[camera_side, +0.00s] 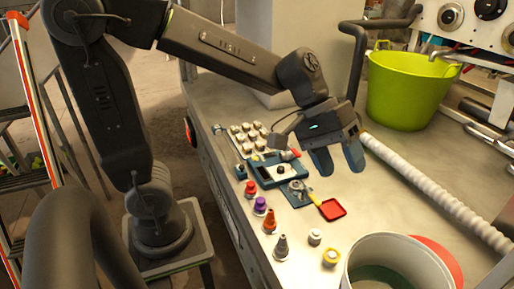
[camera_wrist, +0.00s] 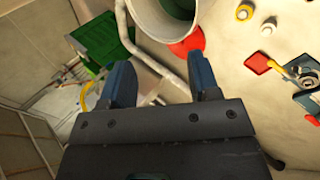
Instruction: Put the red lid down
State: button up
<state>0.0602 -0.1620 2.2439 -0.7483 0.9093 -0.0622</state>
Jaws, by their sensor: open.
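A red round piece, which looks like the red lid (camera_side: 441,256), shows at the right edge of the white bucket (camera_side: 372,250) in the side view. It also shows in the wrist view (camera_wrist: 190,42), beside the bucket, which hides part of it. I cannot tell whether it lies flat or leans. My gripper (camera_side: 338,160) is open and empty above the bench, behind the red square scoop (camera_side: 333,209) and apart from the lid. In the wrist view its two fingers (camera_wrist: 162,80) are spread with nothing between them.
Several small bottles and caps, including a purple one (camera_side: 261,205), stand along the bench's front edge. A blue tray (camera_side: 275,170) lies left of my gripper. A ribbed white hose (camera_side: 440,195) crosses the bench. A green bucket (camera_side: 408,90) stands behind.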

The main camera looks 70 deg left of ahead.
jog(key=s+a+m+t+y, duration=0.3)
jog(key=s+a+m+y, duration=0.2)
jog(key=s+a, duration=0.5)
jog(key=shift+s+f+y, duration=0.35)
jog(key=shift+s+y, duration=0.45)
jog(key=shift+s, duration=0.1)
